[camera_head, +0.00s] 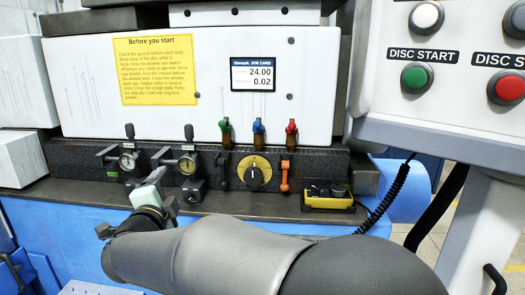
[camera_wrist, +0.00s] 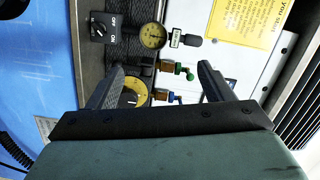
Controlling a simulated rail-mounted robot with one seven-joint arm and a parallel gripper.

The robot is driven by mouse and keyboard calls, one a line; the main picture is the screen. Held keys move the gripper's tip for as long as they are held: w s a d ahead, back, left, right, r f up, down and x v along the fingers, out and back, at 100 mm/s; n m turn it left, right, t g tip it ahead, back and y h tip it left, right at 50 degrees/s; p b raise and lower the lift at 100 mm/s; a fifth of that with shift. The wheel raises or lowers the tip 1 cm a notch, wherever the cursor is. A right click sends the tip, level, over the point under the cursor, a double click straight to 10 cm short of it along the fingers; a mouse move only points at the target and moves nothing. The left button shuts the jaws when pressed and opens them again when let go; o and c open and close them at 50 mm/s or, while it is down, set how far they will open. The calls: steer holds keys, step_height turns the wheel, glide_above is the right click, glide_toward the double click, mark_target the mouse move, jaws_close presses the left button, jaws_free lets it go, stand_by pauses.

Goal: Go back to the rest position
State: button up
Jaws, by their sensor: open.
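My gripper (camera_head: 152,190) is in front of the black control strip (camera_head: 330,163) of the grinder, at the lower left of the head view. In the wrist view, its two dark fingers (camera_wrist: 162,80) are spread apart with nothing held between them. A green-handled valve (camera_wrist: 183,68), a blue-handled valve (camera_wrist: 177,98) and a yellow-faced dial (camera_wrist: 134,94) show behind the gap between the fingers. I cannot tell the exact distance from the fingertips to the panel. My grey arm fills the bottom middle of the head view.
The panel carries two gauges (camera_head: 128,161), a yellow dial knob (camera_head: 254,172), green, blue and red valves (camera_head: 291,130) and an orange lever (camera_head: 284,178). A yellow-and-black box (camera_head: 328,195) sits on the ledge. A button panel (camera_head: 455,65) overhangs at the right; a black coiled cable (camera_head: 386,200) hangs beside it.

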steer(key=w+d+r+n+g+y+p, duration=0.2)
steer(key=d+r+n+g+y+p, duration=0.15)
steer(key=d+n, duration=0.35)
steer(key=s+d+f+n+g+p, duration=0.2)
steer(key=d, duration=0.3)
steer(key=s+d+f+n+g+p, duration=0.2)
steer(key=d, duration=0.4)
steer(key=s+d+f+n+g+h+p, duration=0.1)
steer(key=s+d+g, duration=0.4)
steer(key=s+d, duration=0.5)
steer(key=s+d+f+n+g+h+p, duration=0.2)
steer(key=s+d+f+g+h+p, duration=0.2)
steer(key=s+d, duration=0.7)
steer(key=shift+s+d+f+g, duration=0.25)
steer(key=shift+s+f+g, duration=0.1)
steer(key=shift+s+f, duration=0.5)
steer(key=shift+w, duration=0.1)
